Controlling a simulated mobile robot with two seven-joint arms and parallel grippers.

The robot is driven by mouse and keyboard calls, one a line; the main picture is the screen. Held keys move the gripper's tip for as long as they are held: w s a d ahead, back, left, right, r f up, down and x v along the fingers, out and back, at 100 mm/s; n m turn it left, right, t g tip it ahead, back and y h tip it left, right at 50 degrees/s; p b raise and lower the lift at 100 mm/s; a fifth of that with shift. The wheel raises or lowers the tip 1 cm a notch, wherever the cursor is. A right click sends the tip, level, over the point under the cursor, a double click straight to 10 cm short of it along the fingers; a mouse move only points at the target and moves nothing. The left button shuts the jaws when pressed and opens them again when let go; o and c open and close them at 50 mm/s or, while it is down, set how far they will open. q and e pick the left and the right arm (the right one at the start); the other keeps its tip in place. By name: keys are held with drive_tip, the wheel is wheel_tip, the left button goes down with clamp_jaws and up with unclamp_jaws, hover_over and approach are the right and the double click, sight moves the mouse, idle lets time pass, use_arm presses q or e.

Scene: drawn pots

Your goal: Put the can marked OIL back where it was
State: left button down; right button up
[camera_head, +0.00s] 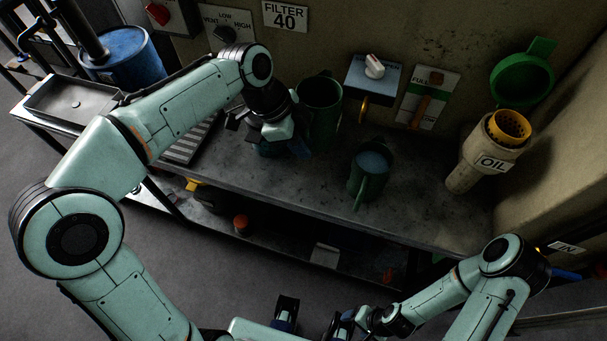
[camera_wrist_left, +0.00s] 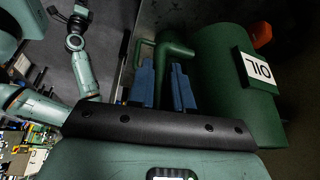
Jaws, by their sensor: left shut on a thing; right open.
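The green can marked OIL (camera_wrist_left: 235,85) fills the right of the left wrist view, its white label (camera_wrist_left: 257,68) facing the camera. In the head view the green can (camera_head: 320,100) is near the back of the bench, partly hidden by my gripper; its label does not show there. My left gripper (camera_head: 285,145) is shut on its green handle, which shows between the blue fingers (camera_wrist_left: 166,88) in the wrist view. I cannot tell whether the can's base touches the bench. My right gripper (camera_head: 316,318) is open and empty, low in front of the bench.
Another green can (camera_head: 372,180) with bluish contents stands mid-bench. A beige filler neck marked OIL (camera_head: 482,155) with a yellow strainer (camera_head: 509,127) stands at the right, below a green open lid (camera_head: 522,80). A blue drum (camera_head: 125,62) is at left. Wall switches (camera_head: 374,68) are behind the bench.

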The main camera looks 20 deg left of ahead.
use_arm(q)
wheel_tip(320, 180, down, 15)
drive_tip(key=shift+w+r+b, duration=0.1)
drive_tip(key=shift+r+b, duration=0.05)
drive_tip(key=shift+b, duration=0.65)
drive_tip(key=c, duration=1)
unclamp_jaws()
drive_tip(key=shift+c, duration=0.2)
drive_tip(key=shift+a+r, duration=0.15)
drive_tip(key=p+v, duration=0.1)
drive_tip(key=v, duration=1)
drive_tip(key=shift+r, duration=0.3)
drive_tip(key=shift+a, duration=0.1)
